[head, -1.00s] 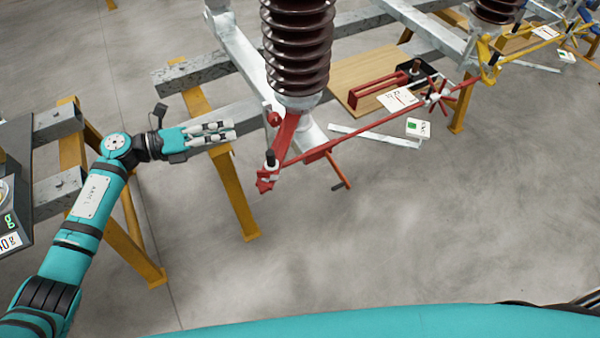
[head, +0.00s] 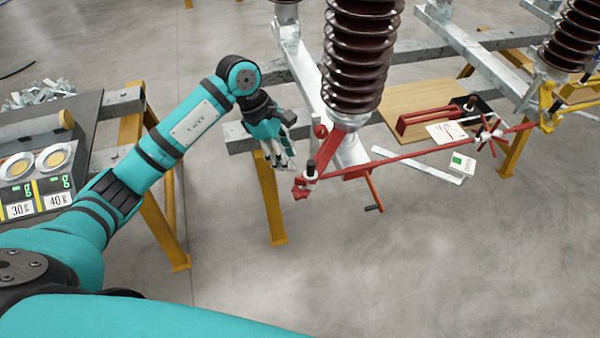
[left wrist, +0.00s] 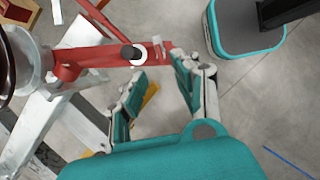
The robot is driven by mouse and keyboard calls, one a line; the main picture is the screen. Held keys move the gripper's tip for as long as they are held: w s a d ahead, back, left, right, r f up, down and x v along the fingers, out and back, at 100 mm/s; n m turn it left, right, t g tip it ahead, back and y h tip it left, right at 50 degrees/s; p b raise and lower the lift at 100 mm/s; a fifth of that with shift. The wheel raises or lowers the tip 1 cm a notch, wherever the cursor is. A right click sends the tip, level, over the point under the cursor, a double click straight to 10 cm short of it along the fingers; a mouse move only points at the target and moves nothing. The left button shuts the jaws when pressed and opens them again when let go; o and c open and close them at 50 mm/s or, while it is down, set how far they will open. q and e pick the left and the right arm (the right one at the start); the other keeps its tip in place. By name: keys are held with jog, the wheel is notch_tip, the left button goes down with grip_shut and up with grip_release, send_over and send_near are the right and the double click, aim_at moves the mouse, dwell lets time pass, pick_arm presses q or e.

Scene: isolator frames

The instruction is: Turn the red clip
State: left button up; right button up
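The red clip (head: 302,186) is at the near end of a red arm below the brown ribbed insulator, with a black-topped pin beside it. In the left wrist view the red clip (left wrist: 158,50) lies just beyond the fingertips. My left gripper (head: 284,163) is just left of the clip in the head view, fingers pointing down. In the left wrist view my left gripper (left wrist: 158,68) has its fingers spread with nothing visible between them; I cannot tell whether one touches the clip. My right gripper is not in view.
A brown insulator (head: 357,60) stands above the red arm. A red rod (head: 420,150) runs right to a red spoked wheel (head: 488,135). A red crank (head: 373,192) hangs below the rod. Yellow legs (head: 272,205) and grey beams stand behind. The floor in front is clear.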

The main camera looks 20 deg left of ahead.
aim_at(300, 178)
pick_arm(q)
jog(key=p+x, duration=0.1)
jog(key=x, duration=0.7)
jog(key=shift+f, duration=0.1)
jog(key=shift+c, duration=0.2)
grip_shut()
